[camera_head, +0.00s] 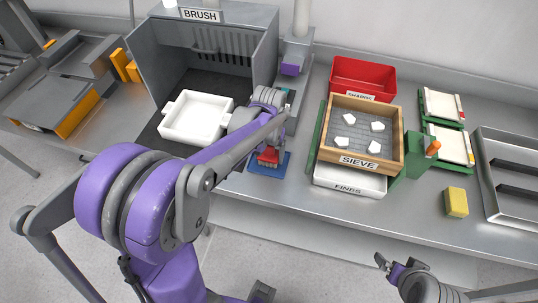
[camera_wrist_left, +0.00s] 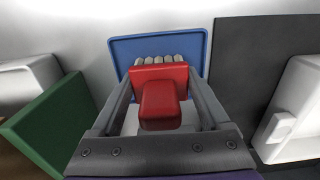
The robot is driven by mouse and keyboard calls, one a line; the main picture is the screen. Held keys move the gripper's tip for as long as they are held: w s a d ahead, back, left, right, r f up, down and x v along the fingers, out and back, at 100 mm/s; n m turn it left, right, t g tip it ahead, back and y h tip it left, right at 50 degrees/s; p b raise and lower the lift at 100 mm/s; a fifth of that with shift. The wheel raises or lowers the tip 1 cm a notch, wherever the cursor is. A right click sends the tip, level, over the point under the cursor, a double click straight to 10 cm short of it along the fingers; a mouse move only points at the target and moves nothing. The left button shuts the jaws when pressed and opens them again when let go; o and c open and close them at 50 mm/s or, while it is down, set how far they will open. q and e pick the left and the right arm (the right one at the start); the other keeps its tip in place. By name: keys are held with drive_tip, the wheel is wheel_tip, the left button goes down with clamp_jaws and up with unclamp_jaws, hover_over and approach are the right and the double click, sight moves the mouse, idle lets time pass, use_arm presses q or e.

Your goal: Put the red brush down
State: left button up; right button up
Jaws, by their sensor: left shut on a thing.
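The red brush (camera_head: 268,157) is at the front edge of the bench, over a small blue mat (camera_head: 264,170). In the left wrist view the brush (camera_wrist_left: 160,98) shows its red block and handle, with pale bristles beyond. The blue mat (camera_wrist_left: 120,48) lies behind it in that view. My left gripper (camera_head: 271,148) is shut on the brush, with one finger on each side. I cannot tell whether the brush touches the mat. My right gripper (camera_head: 394,264) is open and empty at the lower right, away from the bench.
On the right are the wooden sieve (camera_head: 398,140) with white pieces, a FINES drawer (camera_head: 349,184), a red SHARDS bin (camera_head: 363,73) and a yellow block (camera_head: 456,202).

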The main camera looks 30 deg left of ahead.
use_arm(q)
drive_tip(key=shift+f, duration=0.25)
drive_tip(key=shift+f, duration=0.15)
drive_tip(key=o, duration=1)
drive_tip(key=shift+o, duration=0.2)
drive_tip(key=shift+r, duration=0.25)
wheel_tip(320, 180, up, 12)
drive_tip(key=shift+f+p, duration=0.1)
drive_tip(key=shift+p, duration=0.4)
drive_tip(key=shift+s+d, duration=0.2)
drive_tip(key=shift+s, duration=0.15)
drive_tip(key=s+d+f+m+t, duration=0.1)
drive_tip(key=s+d+f+t, duration=0.1)
drive_tip(key=s, duration=0.5)
drive_tip(key=s+d+f+m+t, duration=0.1)
drive_tip(key=s+d+f+t, duration=0.2)
drive_tip(key=s, duration=0.4)
drive_tip(key=shift+d+f+m+t, duration=0.3)
drive_tip(key=shift+d+f, duration=0.15)
drive_tip(key=shift+d, duration=0.25)
